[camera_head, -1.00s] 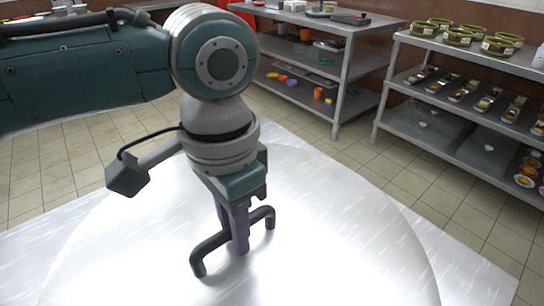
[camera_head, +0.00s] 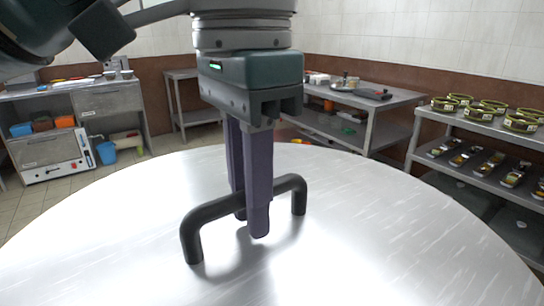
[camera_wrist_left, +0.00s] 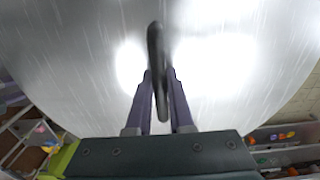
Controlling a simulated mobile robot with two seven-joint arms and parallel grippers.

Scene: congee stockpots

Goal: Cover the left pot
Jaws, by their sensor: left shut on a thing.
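A large round shiny metal lid (camera_head: 380,240) fills the lower part of the head view. A black arched handle (camera_head: 213,212) stands up from its middle. My left gripper (camera_head: 250,222) points down with its two purple fingers on either side of the handle's bar, shut on it. In the left wrist view the gripper (camera_wrist_left: 158,78) has the dark handle (camera_wrist_left: 156,45) between its fingers, with the lid (camera_wrist_left: 70,55) beyond. No pot shows; the lid hides what lies beneath it. My right gripper is not in view.
A metal shelf rack (camera_head: 465,123) with several green-gold tins stands at the right. A work table (camera_head: 372,98) with trays is behind the lid. A counter (camera_head: 75,100) with a white oven and blue bins is at the far left. Tiled floor shows between them.

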